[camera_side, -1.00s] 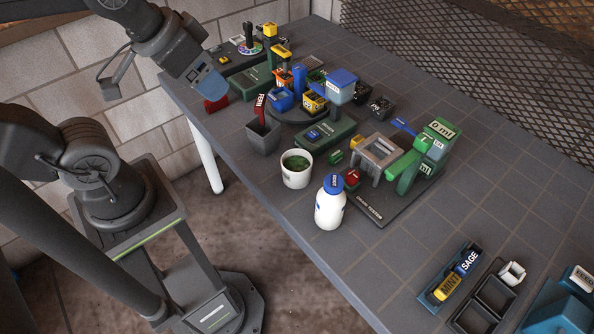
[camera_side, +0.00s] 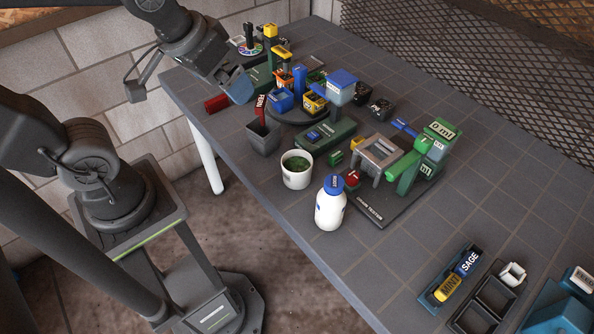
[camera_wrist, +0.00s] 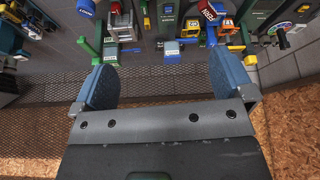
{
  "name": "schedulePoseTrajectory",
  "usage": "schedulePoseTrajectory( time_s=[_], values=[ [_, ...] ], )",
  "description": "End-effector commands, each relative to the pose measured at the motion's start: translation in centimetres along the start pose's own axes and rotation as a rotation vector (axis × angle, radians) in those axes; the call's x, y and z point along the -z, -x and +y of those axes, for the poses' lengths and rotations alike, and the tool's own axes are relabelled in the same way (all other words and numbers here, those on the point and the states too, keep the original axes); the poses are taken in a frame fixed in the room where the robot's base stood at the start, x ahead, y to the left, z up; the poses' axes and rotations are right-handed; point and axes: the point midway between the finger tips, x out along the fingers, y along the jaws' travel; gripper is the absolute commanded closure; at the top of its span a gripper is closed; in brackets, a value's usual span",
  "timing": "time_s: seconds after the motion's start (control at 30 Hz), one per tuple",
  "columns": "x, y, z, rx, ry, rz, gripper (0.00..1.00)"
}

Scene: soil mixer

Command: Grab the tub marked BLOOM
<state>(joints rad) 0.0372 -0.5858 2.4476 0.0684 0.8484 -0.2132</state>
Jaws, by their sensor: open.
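Several small tubs stand on a dark round turntable (camera_side: 290,116): a blue tub (camera_side: 280,99), a yellow tub (camera_side: 315,102) and an orange tub (camera_side: 284,80). I cannot read BLOOM on any of them. My gripper (camera_side: 238,88) is to the left of the turntable, apart from the tubs. In the wrist view its two blue fingers (camera_wrist: 165,84) are spread with nothing between them.
A white bottle with a blue cap (camera_side: 331,203) and a white pot of green matter (camera_side: 296,169) stand near the table's front edge. A grey square pot (camera_side: 264,136) and a blue-topped green dispenser (camera_side: 341,86) flank the turntable. A wire mesh (camera_side: 470,70) runs behind.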

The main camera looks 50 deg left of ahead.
Motion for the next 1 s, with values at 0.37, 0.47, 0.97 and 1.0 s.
schedulePoseTrajectory(
  time_s=[0.37, 0.47, 0.97, 1.0],
  values=[
    [3.2, -12.1, 3.0, 0.158, 0.378, -0.126, 0.00],
    [3.0, -15.4, 3.9, 0.194, 0.462, -0.139, 0.00],
    [1.2, -23.5, 4.8, 0.250, 0.601, -0.154, 0.00],
    [1.1, -24.3, 4.6, 0.250, 0.601, -0.155, 0.00]
  ],
)
